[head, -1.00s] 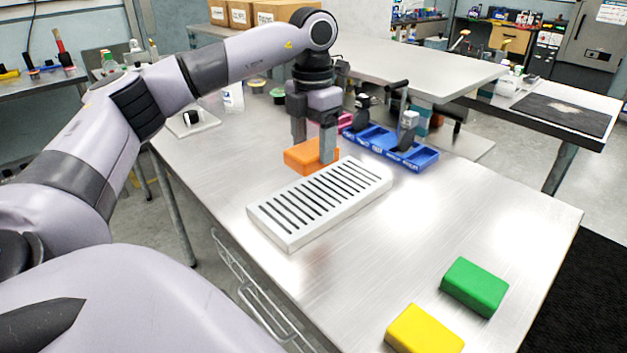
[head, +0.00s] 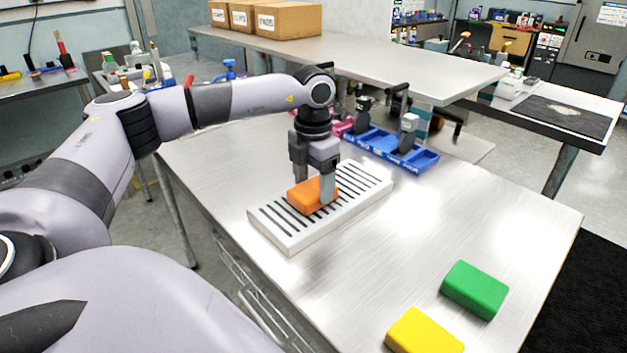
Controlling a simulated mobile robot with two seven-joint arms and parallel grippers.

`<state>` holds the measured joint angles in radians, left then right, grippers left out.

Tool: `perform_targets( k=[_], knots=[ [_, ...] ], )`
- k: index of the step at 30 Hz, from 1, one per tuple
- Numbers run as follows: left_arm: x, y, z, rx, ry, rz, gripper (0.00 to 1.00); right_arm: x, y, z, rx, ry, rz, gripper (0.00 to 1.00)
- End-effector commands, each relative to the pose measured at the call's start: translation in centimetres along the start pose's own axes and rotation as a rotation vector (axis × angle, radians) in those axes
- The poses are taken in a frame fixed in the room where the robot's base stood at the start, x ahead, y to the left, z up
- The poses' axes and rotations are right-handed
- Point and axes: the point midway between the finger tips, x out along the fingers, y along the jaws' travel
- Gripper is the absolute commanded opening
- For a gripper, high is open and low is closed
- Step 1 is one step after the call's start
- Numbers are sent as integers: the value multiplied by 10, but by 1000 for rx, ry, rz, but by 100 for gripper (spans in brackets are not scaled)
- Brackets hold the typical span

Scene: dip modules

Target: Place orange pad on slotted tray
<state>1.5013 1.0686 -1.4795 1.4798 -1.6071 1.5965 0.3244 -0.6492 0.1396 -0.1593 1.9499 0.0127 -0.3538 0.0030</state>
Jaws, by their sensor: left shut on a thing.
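The orange pad (head: 306,197) is at the middle of the white slotted tray (head: 285,237), over its dark slots. My left gripper (head: 313,193) points down and is shut on the orange pad, one finger on each side. I cannot tell whether the pad touches the tray or hangs just above it. The tray lies flat on the metal table and its far right slots are bare. My right gripper is not in view.
A green block (head: 474,288) and a yellow block (head: 424,331) lie at the table's front right. A blue bin tray (head: 390,148) with tools stands behind the slotted tray. The metal table (head: 440,220) is clear between them.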

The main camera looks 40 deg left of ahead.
Motion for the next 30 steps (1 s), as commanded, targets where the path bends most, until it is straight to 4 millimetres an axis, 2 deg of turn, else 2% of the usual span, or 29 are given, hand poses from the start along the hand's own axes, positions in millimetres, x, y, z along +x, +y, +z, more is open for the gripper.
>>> perform_targets(
  k=[1,3,11,15,19,27,30],
  knots=[
    [1,0,0,0,0,0,74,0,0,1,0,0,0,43],
    [1,0,0,1,0,0,93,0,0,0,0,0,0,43],
    [0,0,0,1,0,0,93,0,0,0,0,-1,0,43],
    [-7,0,1,1,-2,0,93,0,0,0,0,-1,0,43],
    [-28,0,1,1,-5,0,93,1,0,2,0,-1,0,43],
    [-87,-1,1,2,-4,-1,93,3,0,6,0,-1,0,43],
    [-104,-1,1,3,-3,-1,93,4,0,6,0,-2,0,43]
  ],
)
